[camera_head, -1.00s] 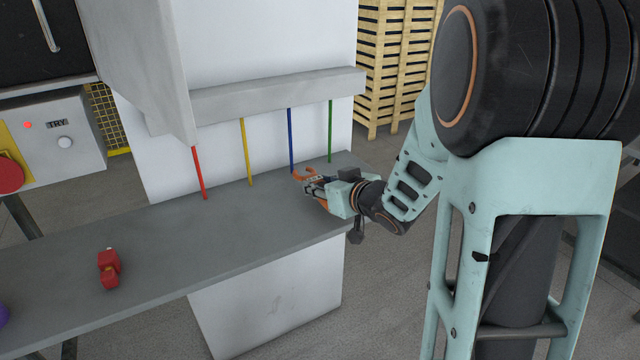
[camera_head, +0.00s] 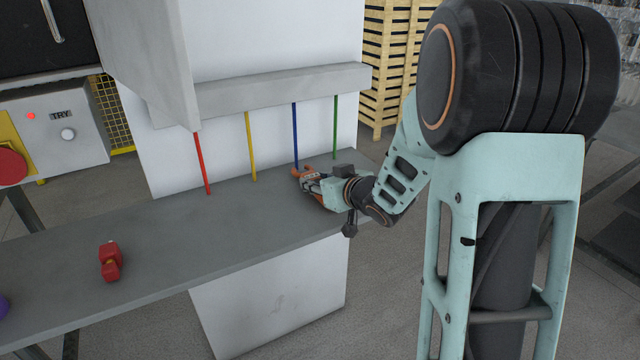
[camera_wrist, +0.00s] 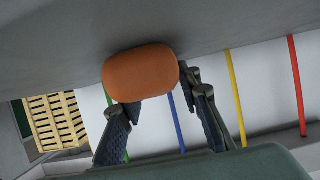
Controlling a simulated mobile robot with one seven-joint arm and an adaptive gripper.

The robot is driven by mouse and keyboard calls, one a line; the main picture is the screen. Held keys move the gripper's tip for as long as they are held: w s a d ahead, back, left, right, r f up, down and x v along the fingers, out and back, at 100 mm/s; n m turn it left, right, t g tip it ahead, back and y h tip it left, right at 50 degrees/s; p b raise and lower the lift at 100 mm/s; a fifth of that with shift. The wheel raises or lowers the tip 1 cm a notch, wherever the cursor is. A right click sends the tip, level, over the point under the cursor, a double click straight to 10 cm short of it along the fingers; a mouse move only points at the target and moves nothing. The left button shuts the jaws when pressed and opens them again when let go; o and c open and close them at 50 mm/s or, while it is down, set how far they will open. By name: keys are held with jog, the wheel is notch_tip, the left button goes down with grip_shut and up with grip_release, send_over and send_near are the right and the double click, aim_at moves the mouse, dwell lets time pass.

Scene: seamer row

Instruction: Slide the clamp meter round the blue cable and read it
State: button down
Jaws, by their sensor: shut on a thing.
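The orange clamp meter (camera_head: 297,173) is in my gripper (camera_head: 312,183), low over the bench at the foot of the blue cable (camera_head: 295,135). In the wrist view the meter shows as a rounded orange block (camera_wrist: 140,73) between the two dark fingers of my gripper (camera_wrist: 163,118). The blue cable (camera_wrist: 176,122) runs down behind it there. The meter's jaw meets or overlaps the cable's lower end in the head view; I cannot tell whether it is around it. The meter's reading is not visible.
Red (camera_head: 202,165), yellow (camera_head: 251,147) and green (camera_head: 335,128) cables stand upright between the grey ledge and the grey bench (camera_head: 150,235). The green one is close right of the blue. A red object (camera_head: 109,262) lies on the bench's left. The middle of the bench is clear.

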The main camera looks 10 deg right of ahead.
aim_at(311, 174)
jog(key=shift+w+a+r, duration=0.1)
jog(key=shift+w+a, duration=0.2)
jog(key=shift+w, duration=0.65)
jog(key=shift+w+a, duration=0.3)
jog(key=shift+w, duration=0.6)
jog(key=c, duration=1.3)
grip_release()
